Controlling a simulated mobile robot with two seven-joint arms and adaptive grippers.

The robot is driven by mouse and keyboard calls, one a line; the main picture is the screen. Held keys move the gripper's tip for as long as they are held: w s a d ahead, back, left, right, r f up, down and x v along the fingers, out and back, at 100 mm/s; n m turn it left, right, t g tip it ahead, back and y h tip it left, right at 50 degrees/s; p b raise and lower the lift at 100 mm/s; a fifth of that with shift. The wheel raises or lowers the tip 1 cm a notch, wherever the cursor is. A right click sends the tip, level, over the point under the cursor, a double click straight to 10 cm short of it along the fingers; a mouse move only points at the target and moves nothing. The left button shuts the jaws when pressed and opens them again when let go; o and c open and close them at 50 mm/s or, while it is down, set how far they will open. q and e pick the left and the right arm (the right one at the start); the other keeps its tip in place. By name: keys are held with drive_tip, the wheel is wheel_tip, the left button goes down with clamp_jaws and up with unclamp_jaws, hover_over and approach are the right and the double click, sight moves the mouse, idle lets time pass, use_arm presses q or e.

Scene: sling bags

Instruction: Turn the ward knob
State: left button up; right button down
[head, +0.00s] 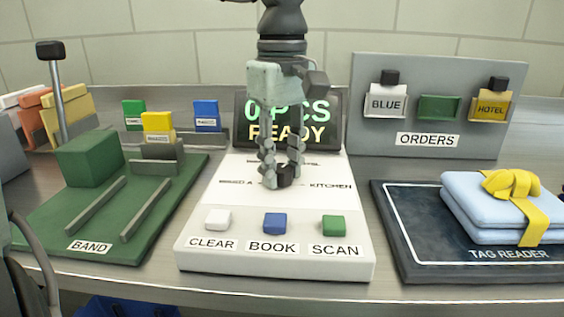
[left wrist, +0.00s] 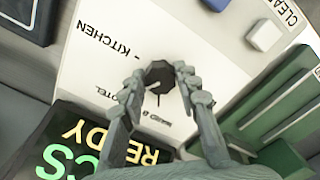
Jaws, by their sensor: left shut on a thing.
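The ward knob (head: 284,182) is a small dark knob on the sloped white console (head: 215,190), among printed labels; KITCHEN reads clearly to its right. My left gripper (head: 282,172) reaches down from above, its two jointed grey fingers closed on either side of the knob. In the left wrist view the dark knob (left wrist: 160,73) sits between the fingertips (left wrist: 160,78), with KITCHEN and HOTEL printed nearby. A thin dark line extends from the knob; which label it points at I cannot tell. The fingers partly hide the knob and labels. My right gripper is not in view.
White CLEAR (head: 218,219), blue BOOK (head: 275,223) and green SCAN (head: 334,226) buttons line the console front. A display (head: 325,108) reading READY stands behind. The green BAND fixture (head: 80,220) is left; a tag reader (head: 400,240) with folded blue cloth (head: 470,205) is right.

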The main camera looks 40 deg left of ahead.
sight(281, 168)
use_arm(q)
drive_tip(key=o, duration=1.2)
drive_tip(key=shift+c, duration=0.2)
wheel_tip(281, 168, up, 12)
idle(0.3)
